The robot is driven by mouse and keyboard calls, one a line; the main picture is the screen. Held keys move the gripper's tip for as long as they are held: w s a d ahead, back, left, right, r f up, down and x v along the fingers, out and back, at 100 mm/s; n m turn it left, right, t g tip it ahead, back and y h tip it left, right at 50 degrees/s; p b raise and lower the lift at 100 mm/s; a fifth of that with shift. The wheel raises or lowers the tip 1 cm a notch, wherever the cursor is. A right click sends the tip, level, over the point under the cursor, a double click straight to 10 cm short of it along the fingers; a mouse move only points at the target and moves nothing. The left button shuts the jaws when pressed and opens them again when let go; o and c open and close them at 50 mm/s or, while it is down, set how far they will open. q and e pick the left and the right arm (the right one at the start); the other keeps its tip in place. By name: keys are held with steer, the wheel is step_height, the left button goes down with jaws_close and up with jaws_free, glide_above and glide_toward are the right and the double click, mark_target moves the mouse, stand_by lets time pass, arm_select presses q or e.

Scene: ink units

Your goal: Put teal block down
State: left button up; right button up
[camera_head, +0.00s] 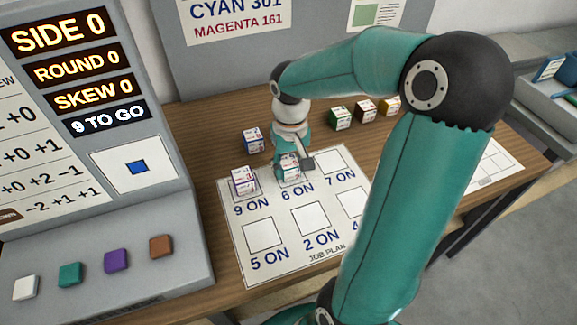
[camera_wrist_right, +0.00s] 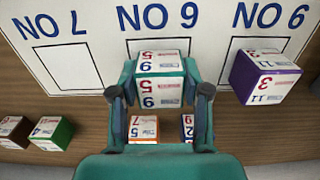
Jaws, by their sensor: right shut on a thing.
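The teal block (camera_head: 290,170) has white printed faces and is at the "6 ON" square of the job plan sheet (camera_head: 285,222). My right gripper (camera_head: 293,160) comes down over it from behind and is shut on it. In the right wrist view the teal block (camera_wrist_right: 160,66) sits between the two fingers, overlapping the near part of its square. I cannot tell whether its underside touches the sheet. A purple block (camera_head: 243,181) stands at the "9 ON" square, beside the teal one; it also shows in the right wrist view (camera_wrist_right: 265,77). My left gripper is not in view.
A blue block (camera_head: 252,140) stands behind the sheet, with an orange block (camera_wrist_right: 143,128) near it. Green (camera_head: 341,118), brown (camera_head: 365,111) and yellow (camera_head: 390,104) blocks stand farther right. A grey console (camera_head: 100,215) borders the left. The "5 ON" and "2 ON" squares are empty.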

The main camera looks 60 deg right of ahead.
mark_target(290, 163)
steer(key=o, duration=1.1)
steer(key=shift+f, duration=0.1)
steer(key=shift+o, duration=0.2)
steer(key=shift+r, duration=0.2)
step_height(290, 163, up, 12)
steer(key=p, duration=0.1)
steer(key=shift+p, duration=0.35)
